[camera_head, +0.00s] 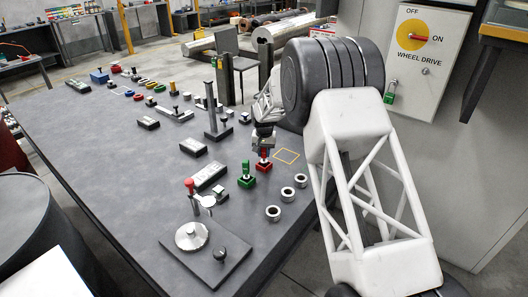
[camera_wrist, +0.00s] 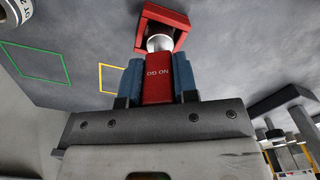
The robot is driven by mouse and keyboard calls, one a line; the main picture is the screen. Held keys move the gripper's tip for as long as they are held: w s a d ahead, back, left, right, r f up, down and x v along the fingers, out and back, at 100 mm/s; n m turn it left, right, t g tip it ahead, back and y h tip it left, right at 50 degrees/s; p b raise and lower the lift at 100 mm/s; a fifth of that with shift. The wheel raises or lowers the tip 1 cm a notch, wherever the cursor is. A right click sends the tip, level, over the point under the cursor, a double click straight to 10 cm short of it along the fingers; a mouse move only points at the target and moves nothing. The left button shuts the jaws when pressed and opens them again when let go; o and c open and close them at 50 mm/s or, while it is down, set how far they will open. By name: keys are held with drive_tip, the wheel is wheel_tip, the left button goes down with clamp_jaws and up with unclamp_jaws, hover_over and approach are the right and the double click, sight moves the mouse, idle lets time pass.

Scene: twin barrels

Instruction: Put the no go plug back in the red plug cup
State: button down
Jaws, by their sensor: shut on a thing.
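My gripper (camera_head: 264,139) is shut on the no go plug by its red handle (camera_wrist: 158,82), which is lettered and reads upside down in the wrist view. The plug's bright steel end (camera_wrist: 160,42) points away from my gripper, at the mouth of the red plug cup (camera_wrist: 182,32). I cannot tell how far the steel end is inside the cup. In the head view the red cup (camera_head: 263,167) stands on the dark table directly below my gripper. The fingers (camera_wrist: 131,80) press both sides of the handle.
A green cup with a green plug (camera_head: 247,179) stands just left and in front of the red cup. Several steel rings (camera_head: 287,194) lie nearby on the right. A yellow outlined square (camera_head: 287,156) is bare. A tall post stand (camera_head: 213,115) rises behind, to the left.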

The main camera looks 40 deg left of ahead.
drive_tip(key=shift+f, duration=0.25)
drive_tip(key=c, duration=0.8)
unclamp_jaws()
drive_tip(key=shift+r, duration=3.9)
drive_tip(key=shift+d, duration=0.1)
